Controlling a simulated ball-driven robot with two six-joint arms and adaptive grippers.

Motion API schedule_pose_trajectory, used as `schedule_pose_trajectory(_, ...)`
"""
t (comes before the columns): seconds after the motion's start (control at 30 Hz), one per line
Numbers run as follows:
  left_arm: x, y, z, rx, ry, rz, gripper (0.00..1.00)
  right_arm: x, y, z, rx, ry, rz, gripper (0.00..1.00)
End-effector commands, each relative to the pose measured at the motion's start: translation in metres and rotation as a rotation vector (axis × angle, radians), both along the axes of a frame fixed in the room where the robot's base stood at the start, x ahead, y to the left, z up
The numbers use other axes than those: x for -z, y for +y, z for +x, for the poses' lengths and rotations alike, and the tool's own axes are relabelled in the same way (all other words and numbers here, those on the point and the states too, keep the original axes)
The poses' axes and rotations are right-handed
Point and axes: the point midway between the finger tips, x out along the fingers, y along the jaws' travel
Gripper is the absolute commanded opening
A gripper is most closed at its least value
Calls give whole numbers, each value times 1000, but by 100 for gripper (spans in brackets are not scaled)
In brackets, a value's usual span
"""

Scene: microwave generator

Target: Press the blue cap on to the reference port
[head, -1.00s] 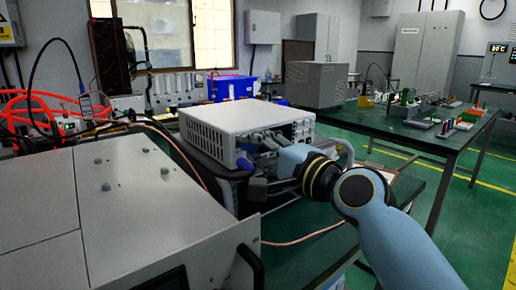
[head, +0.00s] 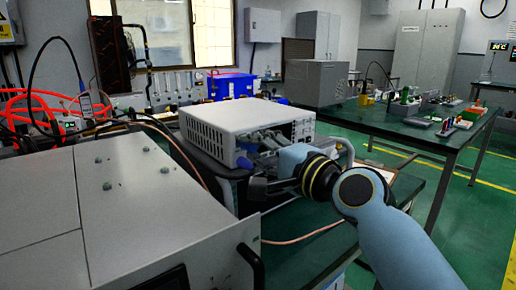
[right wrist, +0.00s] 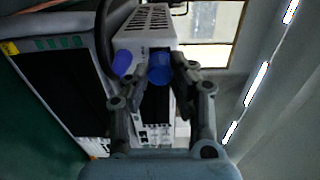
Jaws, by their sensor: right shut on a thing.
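My right gripper (right wrist: 158,74) is shut on a blue cap (right wrist: 160,68), which sits between its two fingertips in the right wrist view. Behind it is the front of a light grey instrument (right wrist: 148,28). A second blue piece (right wrist: 122,63) is close beside the held cap. In the head view my right gripper (head: 256,154) is at the front of the instrument (head: 235,118), with a blue piece (head: 245,163) by its fingers. I cannot tell which of the two blue pieces this is. The port is hidden behind the cap and fingers, so contact cannot be told. My left gripper is not in view.
A large grey cabinet (head: 115,205) with a black handle stands at the front left. The instrument rests on darker equipment. A copper-coloured cable (head: 305,235) runs across the green bench below my arm. A second bench (head: 420,135) with small parts stands at the right.

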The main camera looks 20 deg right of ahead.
Motion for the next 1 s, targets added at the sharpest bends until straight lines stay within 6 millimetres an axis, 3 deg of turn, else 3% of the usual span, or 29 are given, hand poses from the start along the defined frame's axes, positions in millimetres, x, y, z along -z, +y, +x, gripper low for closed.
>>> schedule_pose_trajectory(0.47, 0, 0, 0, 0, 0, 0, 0, -1, 3, 9, 0, -1, 0, 0)
schedule_pose_trajectory(0.5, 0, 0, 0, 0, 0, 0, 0, 0, 3, 9, 0, -1, 0, 23)
schedule_pose_trajectory(0.7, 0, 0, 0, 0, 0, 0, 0, 0, 3, 9, 0, -1, 0, 49)
schedule_pose_trajectory(1.0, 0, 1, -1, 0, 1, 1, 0, 1, 2, 7, 0, 2, -1, 49)
